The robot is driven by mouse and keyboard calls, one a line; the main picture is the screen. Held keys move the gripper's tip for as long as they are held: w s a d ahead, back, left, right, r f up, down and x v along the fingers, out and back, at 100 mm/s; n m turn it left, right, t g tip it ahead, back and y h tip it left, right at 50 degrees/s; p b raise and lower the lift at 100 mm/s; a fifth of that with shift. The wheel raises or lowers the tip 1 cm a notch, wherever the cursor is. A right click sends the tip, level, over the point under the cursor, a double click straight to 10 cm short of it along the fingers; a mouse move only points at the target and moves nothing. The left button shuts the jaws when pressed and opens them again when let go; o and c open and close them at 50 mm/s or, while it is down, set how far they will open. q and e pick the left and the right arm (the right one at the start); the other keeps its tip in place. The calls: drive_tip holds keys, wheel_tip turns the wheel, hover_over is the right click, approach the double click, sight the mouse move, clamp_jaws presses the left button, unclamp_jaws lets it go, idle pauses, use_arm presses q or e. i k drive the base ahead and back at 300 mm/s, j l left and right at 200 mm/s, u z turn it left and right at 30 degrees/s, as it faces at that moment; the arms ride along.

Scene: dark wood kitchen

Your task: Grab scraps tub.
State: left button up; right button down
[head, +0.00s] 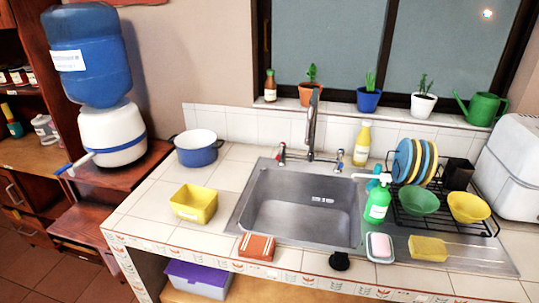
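A yellow open tub (194,204), likely the scraps tub, stands upright on the tiled counter, left of the sink. Its inside looks empty from here, though its floor shows only in part. A pale box with a purple lid (198,279) sits on the shelf under the counter. No label on either one is readable. Neither of my grippers is in view.
The steel sink (303,203) is right of the tub, and a blue pot (198,148) stands behind it. A green soap bottle (377,206) and a dish rack (440,212) stand right of the sink.

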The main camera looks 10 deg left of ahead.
sight(194, 204)
drive_tip(key=j+z, duration=0.3)
drive_tip(key=j, duration=1.05)
drive_tip(key=i, duration=0.05)
